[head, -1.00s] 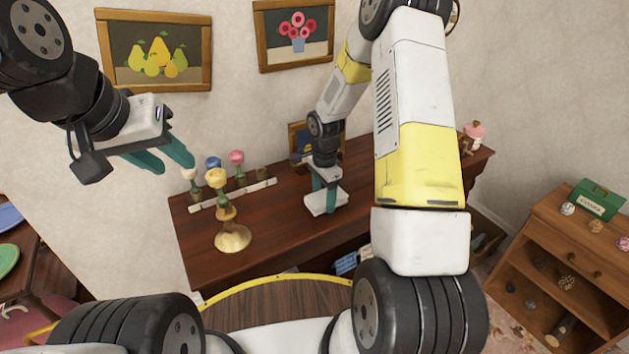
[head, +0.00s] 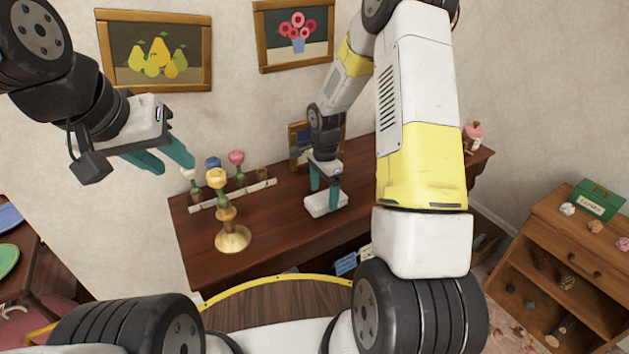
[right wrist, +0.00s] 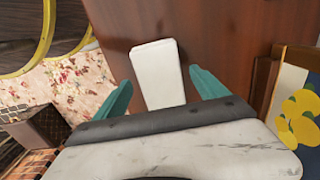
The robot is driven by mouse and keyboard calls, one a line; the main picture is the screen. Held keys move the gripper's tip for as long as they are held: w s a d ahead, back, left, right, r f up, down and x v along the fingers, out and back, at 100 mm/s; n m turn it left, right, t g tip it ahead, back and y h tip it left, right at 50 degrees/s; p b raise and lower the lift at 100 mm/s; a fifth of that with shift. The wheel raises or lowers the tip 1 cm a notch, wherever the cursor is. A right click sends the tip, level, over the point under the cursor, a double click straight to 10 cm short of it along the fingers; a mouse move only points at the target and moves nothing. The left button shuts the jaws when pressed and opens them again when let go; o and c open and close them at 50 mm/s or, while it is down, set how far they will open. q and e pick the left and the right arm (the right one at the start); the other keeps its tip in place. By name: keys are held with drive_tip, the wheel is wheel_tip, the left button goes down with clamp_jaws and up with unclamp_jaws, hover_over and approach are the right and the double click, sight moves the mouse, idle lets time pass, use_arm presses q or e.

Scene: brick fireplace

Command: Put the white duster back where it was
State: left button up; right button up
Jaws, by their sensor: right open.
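A white block (head: 326,205), which may be the white duster, lies flat on the brown wooden table; it also shows in the right wrist view (right wrist: 159,72). My right gripper (head: 325,203) points down over it, open, with its teal fingers apart. In the right wrist view the block lies between and beyond the fingertips; I cannot tell whether they touch it. A white-topped item (head: 190,174) stands at the left of a white rack (head: 232,196), beside blue-topped and pink-topped ones. My left gripper (head: 175,168) is open and empty, near the white-topped item in the picture.
A gold stand with a yellow top (head: 232,238) stands on the table (head: 280,245) left of the block. A picture frame (head: 300,150) leans behind my right gripper. A pink-topped item (head: 473,135) is at the right end. A shelf unit (head: 560,250) stands at the right.

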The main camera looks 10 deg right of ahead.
sight(323, 198)
drive_tip(key=s+r+n+t, duration=0.25)
drive_tip(key=s+r, duration=0.25)
drive_tip(key=r, duration=0.8)
drive_tip(key=s+r+n+t, duration=0.1)
drive_tip(key=s+r+n, duration=0.35)
drive_tip(key=r, duration=0.75)
drive_tip(key=s+r+n+t+y, duration=0.1)
drive_tip(key=s+r+n, duration=0.2)
drive_tip(key=s, duration=0.4)
drive_tip(key=s+a+r+n+t+y, duration=0.1)
drive_tip(key=s+r+n, duration=0.2)
drive_tip(key=s, duration=0.4)
drive_tip(key=shift+s+a+r+n+t, duration=0.15)
drive_tip(key=shift+s+n+t, duration=0.15)
drive_tip(key=shift+n, duration=0.5)
